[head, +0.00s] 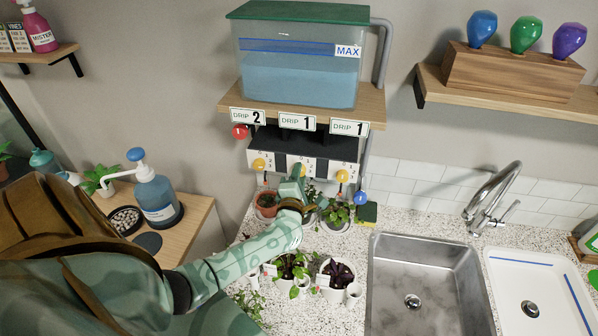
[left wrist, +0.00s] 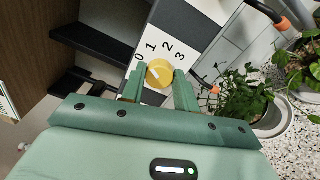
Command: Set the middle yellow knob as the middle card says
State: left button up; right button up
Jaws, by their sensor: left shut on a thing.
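The middle card (head: 297,122) reads DRIP 1 and hangs on the shelf edge. Below it, the middle yellow knob (head: 302,169) is mostly hidden by my left gripper (head: 297,181) in the head view. In the left wrist view the yellow knob (left wrist: 159,72) sits between the two green fingers of my left gripper (left wrist: 159,86), which is shut on it. A white dial plate (left wrist: 172,42) shows 0, 1, 2 and 3 around the knob. The knob's short white mark slants toward the upper left, near the 0 and 1 side; its exact setting is hard to tell. My right gripper is not in view.
A left yellow knob (head: 259,164) and a right yellow knob (head: 342,176) flank the middle one. A red ball (head: 240,131) and a blue ball (head: 361,198) are close by. A water tank (head: 297,75) stands above. Potted plants (head: 338,275) crowd the counter below my arm.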

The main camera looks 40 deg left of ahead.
pick_arm(q)
jog(key=shift+m+p, duration=0.35)
jog(key=shift+m, duration=0.55)
jog(key=shift+f, duration=0.1)
jog(key=o, duration=1)
jog(key=shift+c, duration=0.2)
jog(key=v, duration=1.6)
jog(key=shift+b, duration=0.3)
jog(key=shift+s+f, duration=0.15)
jog(key=shift+s, duration=0.05)
